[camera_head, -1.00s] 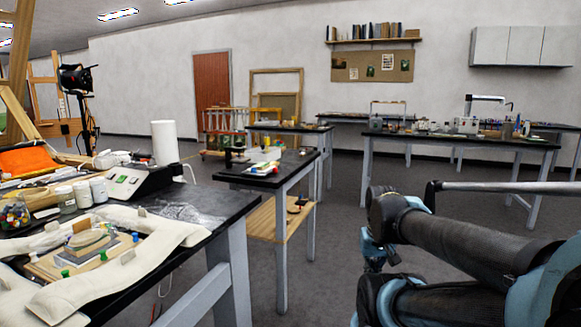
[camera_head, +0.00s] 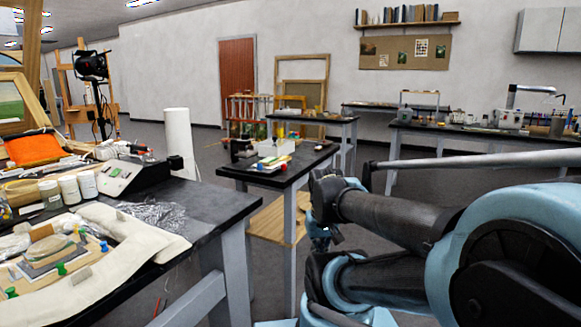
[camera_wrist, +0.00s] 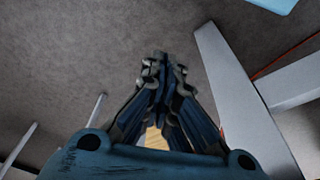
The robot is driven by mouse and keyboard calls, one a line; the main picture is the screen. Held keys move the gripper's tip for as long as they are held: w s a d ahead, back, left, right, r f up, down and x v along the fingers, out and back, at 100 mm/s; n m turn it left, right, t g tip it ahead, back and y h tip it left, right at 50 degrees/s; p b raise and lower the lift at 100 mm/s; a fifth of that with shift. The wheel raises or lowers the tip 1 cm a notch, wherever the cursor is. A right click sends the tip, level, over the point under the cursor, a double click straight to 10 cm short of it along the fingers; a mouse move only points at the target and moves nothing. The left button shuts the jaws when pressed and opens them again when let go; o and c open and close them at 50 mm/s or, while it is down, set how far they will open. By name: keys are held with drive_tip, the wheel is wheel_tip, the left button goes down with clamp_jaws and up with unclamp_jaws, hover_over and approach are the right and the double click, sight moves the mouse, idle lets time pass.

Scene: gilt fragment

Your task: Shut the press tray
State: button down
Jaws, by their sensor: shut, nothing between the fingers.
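I cannot make out a press tray in either view. My gripper (camera_wrist: 162,68) shows in the wrist view with its fingers together and nothing between them. It points down over the bare grey floor, beside pale table legs. In the head view my folded arm fills the lower right, and the gripper's fingertips cannot be made out there.
A black-topped table (camera_head: 205,215) at left holds cushions, jars (camera_head: 68,188), a scale-like device (camera_head: 118,178) and an orange cloth (camera_head: 33,149). A smaller table (camera_head: 285,172) stands mid-room, with a wooden lower shelf (camera_head: 268,225). A long bench (camera_head: 470,135) stands at right. Grey floor lies between.

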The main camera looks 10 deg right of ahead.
drive_tip(key=w+r+m+y, duration=0.2)
drive_tip(key=w+r+m, duration=0.9)
drive_tip(key=w+r, duration=0.5)
drive_tip(key=w+d+r+m+y, duration=0.1)
drive_tip(key=w+d+r+m, duration=0.2)
drive_tip(key=w, duration=0.5)
drive_tip(key=w+d+r+m, duration=0.1)
drive_tip(key=w+r+m, duration=0.1)
drive_tip(key=w+m, duration=0.4)
drive_tip(key=w+d+r+m+y, duration=0.1)
drive_tip(key=w+d+r+m, duration=0.15)
drive_tip(key=w, duration=0.65)
drive_tip(key=shift+m, duration=0.55)
drive_tip(key=w+a+f, duration=0.1)
drive_tip(key=a+f, duration=0.1)
drive_tip(key=f, duration=0.1)
drive_tip(key=w+a+f, duration=0.1)
drive_tip(key=a+f, duration=0.1)
drive_tip(key=f, duration=0.1)
drive_tip(key=w+a+f, duration=0.1)
drive_tip(key=a+f, duration=0.1)
drive_tip(key=f, duration=0.1)
drive_tip(key=shift+a, duration=0.1)
drive_tip(key=shift+w+a, duration=0.25)
drive_tip(key=shift+a, duration=0.15)
